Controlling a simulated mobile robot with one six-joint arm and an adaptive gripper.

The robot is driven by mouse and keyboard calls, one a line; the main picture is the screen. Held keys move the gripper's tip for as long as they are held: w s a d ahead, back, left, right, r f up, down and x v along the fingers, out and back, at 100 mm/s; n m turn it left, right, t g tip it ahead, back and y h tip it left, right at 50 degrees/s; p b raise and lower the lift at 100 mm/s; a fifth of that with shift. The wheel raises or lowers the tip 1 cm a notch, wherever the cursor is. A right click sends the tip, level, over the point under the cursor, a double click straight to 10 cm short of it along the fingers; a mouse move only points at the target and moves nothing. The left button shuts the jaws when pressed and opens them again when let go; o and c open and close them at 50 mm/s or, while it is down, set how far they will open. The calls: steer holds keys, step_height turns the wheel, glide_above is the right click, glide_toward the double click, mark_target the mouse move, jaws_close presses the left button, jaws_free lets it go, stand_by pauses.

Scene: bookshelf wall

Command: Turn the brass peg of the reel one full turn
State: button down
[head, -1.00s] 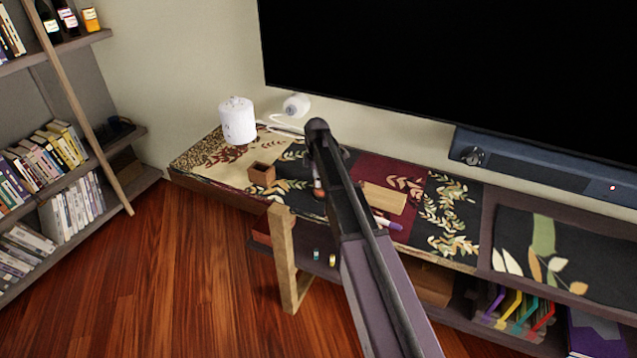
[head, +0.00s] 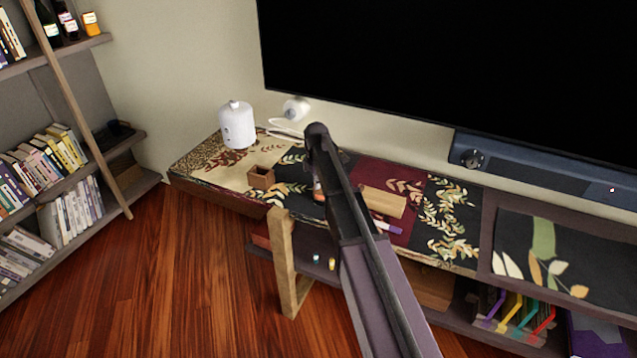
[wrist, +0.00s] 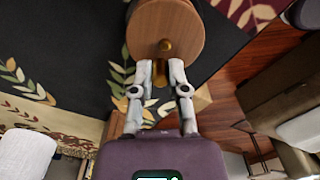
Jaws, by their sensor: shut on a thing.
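The reel (wrist: 180,22) shows in the wrist view as a round wooden disc at the top middle. Its brass peg (wrist: 161,73) stands out from the disc's lower part. My gripper (wrist: 160,66) is shut on the peg, one grey finger on each side. In the head view my arm covers the gripper and most of the spot where it works. Only a small reddish-brown bit shows beside the arm there, and I cannot tell whether it is the reel.
The reel's surroundings are a patterned low cabinet (head: 440,232). A small open wooden box (head: 261,177), a white canister (head: 237,127), a wooden block (head: 383,202) and a purple marker (head: 388,226) stand or lie on it. A large screen (head: 460,70) hangs behind.

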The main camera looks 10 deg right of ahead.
steer(key=m, duration=0.3)
steer(key=shift+w+d+m, duration=0.1)
steer(key=shift+w+m, duration=0.2)
steer(key=shift+w, duration=0.05)
steer(key=m, duration=0.4)
steer(key=shift+w+d+m, duration=0.3)
steer(key=shift+d, duration=0.05)
steer(key=m, duration=0.4)
steer(key=shift+w+d, duration=0.1)
steer(key=shift+d, duration=0.25)
steer(key=shift+d+m, duration=0.2)
steer(key=shift+m, duration=0.9)
steer(key=shift+d+m, duration=0.2)
steer(key=shift+m, duration=0.9)
steer(key=c, duration=0.6)
jaws_free()
steer(key=shift+c, duration=0.2)
